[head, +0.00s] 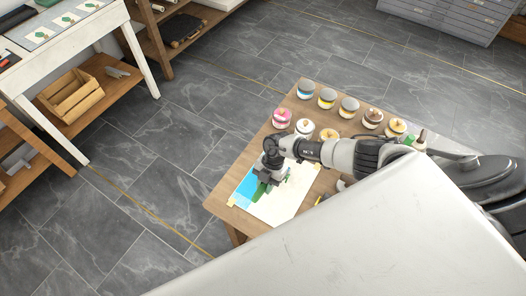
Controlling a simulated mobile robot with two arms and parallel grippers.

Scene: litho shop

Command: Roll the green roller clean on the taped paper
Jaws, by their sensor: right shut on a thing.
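My right gripper (264,178) is low over the left part of the paper (281,206), shut on the green roller (260,191). The gripper covers most of the roller, and only some green shows below the fingers. I cannot tell whether all the green there is roller or paint on the paper. The paper lies on the small wooden table (222,194), with yellow tape (232,202) at its left corner. It has a blue area (245,188) on the left, green marks to the right of the gripper, and white elsewhere. My left gripper is not in view.
Several ink jars stand behind the paper, including a pink one (281,118) and a white one (304,127). A white worktable (66,50) with prints and a wooden crate (70,95) on a shelf stand at left. The tiled floor between is clear.

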